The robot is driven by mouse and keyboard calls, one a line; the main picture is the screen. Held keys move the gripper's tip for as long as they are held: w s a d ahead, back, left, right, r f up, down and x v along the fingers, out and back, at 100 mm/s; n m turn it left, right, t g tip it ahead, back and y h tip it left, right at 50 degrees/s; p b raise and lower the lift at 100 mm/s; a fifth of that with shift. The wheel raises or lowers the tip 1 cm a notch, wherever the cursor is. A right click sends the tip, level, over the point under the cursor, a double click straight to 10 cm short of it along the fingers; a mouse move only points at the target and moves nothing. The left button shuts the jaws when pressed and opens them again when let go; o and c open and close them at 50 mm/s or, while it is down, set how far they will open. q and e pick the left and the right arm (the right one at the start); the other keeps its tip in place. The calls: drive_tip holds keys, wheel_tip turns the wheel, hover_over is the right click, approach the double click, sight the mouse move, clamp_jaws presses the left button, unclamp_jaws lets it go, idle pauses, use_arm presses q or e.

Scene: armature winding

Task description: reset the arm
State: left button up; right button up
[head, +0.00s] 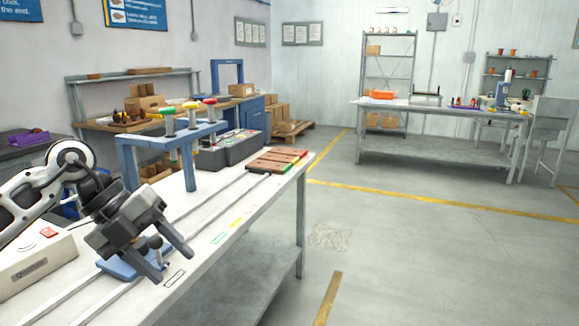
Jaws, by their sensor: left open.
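My left arm comes in from the left. Its dark grey gripper (170,264) hangs over the near end of the white workbench (205,235), with its two fingers spread apart and pointing down to the right. A blue plate (118,268) lies on the bench under and beside the gripper. A small dark round knob (155,242) shows between the fingers; I cannot tell whether the fingers touch it. Nothing is seen gripped. The gripper body hides part of the blue plate. My right gripper is not in view.
A beige box with a red switch (48,233) stands at the left. A blue stand with coloured-top tools (170,135), a grey bin (230,150) and brown blocks (275,162) are farther back. The floor right of the bench is clear; another table (440,108) stands beyond.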

use_arm(q)
drive_tip(key=s+d+n+t+h+p, duration=0.1)
drive_tip(key=s+d+n+t+h, duration=0.15)
drive_tip(key=d+h, duration=0.5)
drive_tip(key=s+d+n+t+h, duration=0.1)
drive_tip(key=s+d+n+h, duration=0.15)
drive_tip(key=d+h, duration=0.5)
drive_tip(key=s+a+f+n+t+y, duration=0.1)
drive_tip(key=a+f+n+t+y, duration=0.2)
drive_tip(key=f+n+t+y, duration=0.6)
drive_tip(key=s+a+f+n+t+y, duration=0.1)
drive_tip(key=a+f+n+t+y, duration=0.35)
drive_tip(key=n, duration=0.75)
drive_tip(key=s+a+f+n+g+y+p, duration=0.1)
drive_tip(key=s+f+n+g+y, duration=0.3)
drive_tip(key=s+f, duration=0.7)
drive_tip(key=f+g+y, duration=0.1)
drive_tip(key=g, duration=0.1)
drive_tip(key=shift+s+a+n+g, duration=0.15)
drive_tip(key=shift+a+n+g, duration=0.15)
drive_tip(key=shift+n, duration=0.1)
